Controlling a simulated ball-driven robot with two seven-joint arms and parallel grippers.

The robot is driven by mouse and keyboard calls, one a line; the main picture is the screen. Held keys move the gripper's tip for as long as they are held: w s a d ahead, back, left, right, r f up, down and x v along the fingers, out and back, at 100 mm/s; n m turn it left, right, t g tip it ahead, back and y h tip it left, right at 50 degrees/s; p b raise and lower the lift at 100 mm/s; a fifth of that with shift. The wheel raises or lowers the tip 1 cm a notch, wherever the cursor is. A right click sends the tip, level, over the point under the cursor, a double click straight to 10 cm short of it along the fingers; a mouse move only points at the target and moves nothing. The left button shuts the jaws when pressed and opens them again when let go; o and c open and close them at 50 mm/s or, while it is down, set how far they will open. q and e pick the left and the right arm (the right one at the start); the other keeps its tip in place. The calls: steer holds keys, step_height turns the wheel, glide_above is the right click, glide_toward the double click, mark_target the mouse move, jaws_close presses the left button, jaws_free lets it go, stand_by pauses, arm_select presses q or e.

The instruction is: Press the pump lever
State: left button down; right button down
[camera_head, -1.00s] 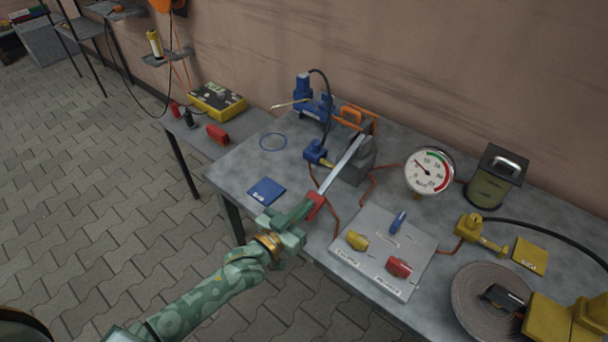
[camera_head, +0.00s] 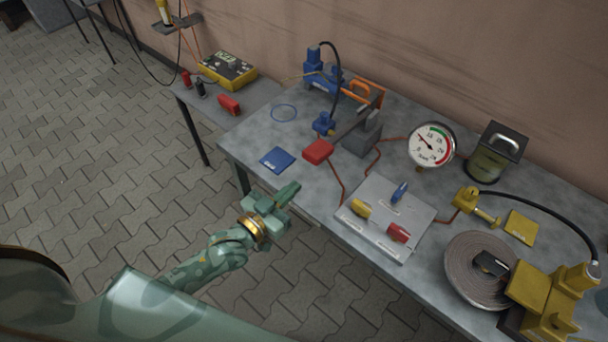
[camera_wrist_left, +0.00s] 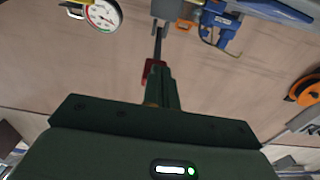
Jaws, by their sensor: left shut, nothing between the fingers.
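The pump lever has a red grip (camera_head: 318,151) at the end of a dark bar that runs back to a grey pump block (camera_head: 362,136) on the bench. The red grip also shows in the left wrist view (camera_wrist_left: 150,70), just beyond my fingertips. My left gripper (camera_head: 290,190) is shut and empty. In the head view it is below and left of the red grip, with a visible gap, at the bench's front edge. A round pressure gauge (camera_head: 431,145) stands right of the pump. My right gripper is not in view.
A grey valve panel (camera_head: 372,236) with blue, yellow and red knobs lies right of the lever. A blue card (camera_head: 277,158) lies to its left. A blue fitting (camera_head: 323,123) stands behind the grip. A coiled hose (camera_head: 462,275) and yellow unit (camera_head: 548,292) occupy the right side.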

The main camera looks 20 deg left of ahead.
arm_select(q)
steer(key=v, duration=0.3)
steer(key=shift+s, duration=0.1)
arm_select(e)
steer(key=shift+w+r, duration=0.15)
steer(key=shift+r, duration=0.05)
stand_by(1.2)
